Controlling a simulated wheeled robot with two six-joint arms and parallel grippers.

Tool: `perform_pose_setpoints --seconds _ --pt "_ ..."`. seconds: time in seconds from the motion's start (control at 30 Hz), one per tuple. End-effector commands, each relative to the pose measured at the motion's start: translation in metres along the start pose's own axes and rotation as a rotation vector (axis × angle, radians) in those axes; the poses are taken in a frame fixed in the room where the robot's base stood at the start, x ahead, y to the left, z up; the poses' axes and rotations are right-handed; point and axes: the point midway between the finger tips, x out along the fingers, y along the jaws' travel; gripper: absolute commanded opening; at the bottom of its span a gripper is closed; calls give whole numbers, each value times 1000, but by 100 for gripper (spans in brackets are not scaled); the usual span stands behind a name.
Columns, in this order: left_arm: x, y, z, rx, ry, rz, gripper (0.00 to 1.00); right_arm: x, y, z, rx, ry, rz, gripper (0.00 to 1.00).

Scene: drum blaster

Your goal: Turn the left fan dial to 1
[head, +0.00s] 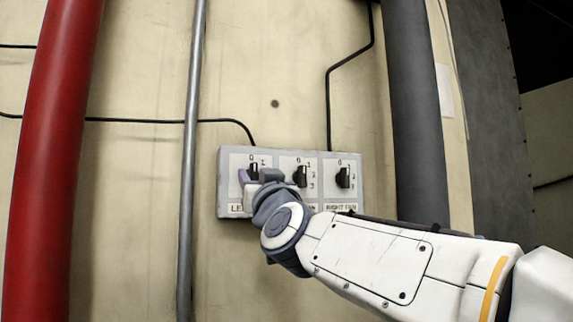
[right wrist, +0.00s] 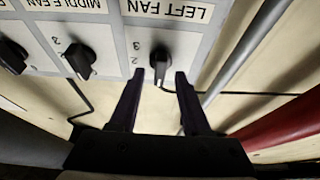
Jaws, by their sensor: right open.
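The left fan dial (head: 254,172) is a black knob on the left panel of the grey control box. Its pointer looks close to upright, near the 0 mark. My right gripper (head: 257,177) is at this dial and covers part of the panel and its label. In the right wrist view, which is upside down, the left fan dial (right wrist: 160,58) sits between the two open dark fingertips of my right gripper (right wrist: 160,75). I cannot tell whether either finger touches it. My left gripper is not in view.
The middle fan dial (head: 301,176) and right fan dial (head: 343,177) are to the right on the same box (head: 226,185). A thin grey pipe (head: 193,140), a red pipe (head: 52,140) and a thick dark pipe (head: 416,110) run up the wall.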

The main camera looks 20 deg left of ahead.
Motion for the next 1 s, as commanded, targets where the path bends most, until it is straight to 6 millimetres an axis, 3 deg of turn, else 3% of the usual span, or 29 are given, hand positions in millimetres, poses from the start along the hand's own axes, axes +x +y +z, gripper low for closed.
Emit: perform_pose_setpoints --seconds 0.13,0.43,0.47,0.57,0.6,1.0 --pt "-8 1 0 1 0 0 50 13 1 -1 -1 0 1 48" --pt "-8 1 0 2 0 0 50 15 0 1 0 0 0 48" --pt "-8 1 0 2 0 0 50 15 0 1 0 0 0 44" --pt "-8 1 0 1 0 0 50 15 0 0 0 0 0 5" --pt "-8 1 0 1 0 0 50 15 0 0 0 0 0 0" --pt "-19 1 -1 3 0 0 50 16 -1 -2 66 -2 26 0"
